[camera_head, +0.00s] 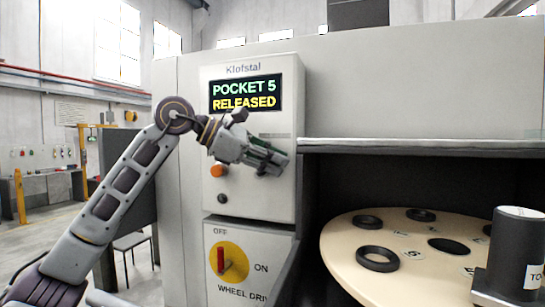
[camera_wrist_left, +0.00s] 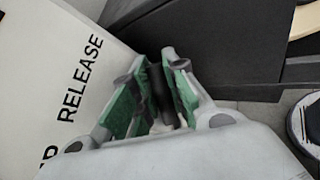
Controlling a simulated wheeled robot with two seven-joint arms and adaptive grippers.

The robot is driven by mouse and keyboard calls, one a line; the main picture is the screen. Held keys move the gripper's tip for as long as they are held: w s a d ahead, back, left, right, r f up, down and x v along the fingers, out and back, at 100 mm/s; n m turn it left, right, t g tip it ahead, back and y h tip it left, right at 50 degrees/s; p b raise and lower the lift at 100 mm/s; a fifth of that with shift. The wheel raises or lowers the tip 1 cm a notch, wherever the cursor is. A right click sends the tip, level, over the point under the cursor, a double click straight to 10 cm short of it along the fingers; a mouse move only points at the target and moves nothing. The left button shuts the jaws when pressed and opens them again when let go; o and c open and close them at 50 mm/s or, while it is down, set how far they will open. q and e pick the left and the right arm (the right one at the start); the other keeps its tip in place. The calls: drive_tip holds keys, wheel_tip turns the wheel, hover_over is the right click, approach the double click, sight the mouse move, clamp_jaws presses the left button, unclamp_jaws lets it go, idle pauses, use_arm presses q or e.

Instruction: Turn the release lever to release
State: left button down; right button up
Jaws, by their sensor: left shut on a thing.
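My left gripper (camera_head: 276,163) is in front of the grey control panel (camera_head: 253,205), to the right of the orange button. In the wrist view its green-padded fingers (camera_wrist_left: 160,88) are shut on the dark release lever (camera_wrist_left: 158,85), which shows between them. In the head view the lever is hidden behind the gripper. The word RELEASE is printed on the panel face in the wrist view (camera_wrist_left: 82,78). The panel display (camera_head: 245,94) reads POCKET 5 RELEASED. My right gripper is not in view.
An orange button (camera_head: 217,171) and a black button (camera_head: 222,199) sit left of the gripper. Below is a red and yellow wheel drive switch (camera_head: 231,263). At right are a round tan wheel (camera_head: 345,250) with black rings and a dark cylinder (camera_head: 514,250).

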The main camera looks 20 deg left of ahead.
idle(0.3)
use_arm(q)
drive_tip(key=c, duration=1.7)
unclamp_jaws()
drive_tip(key=shift+v, duration=6)
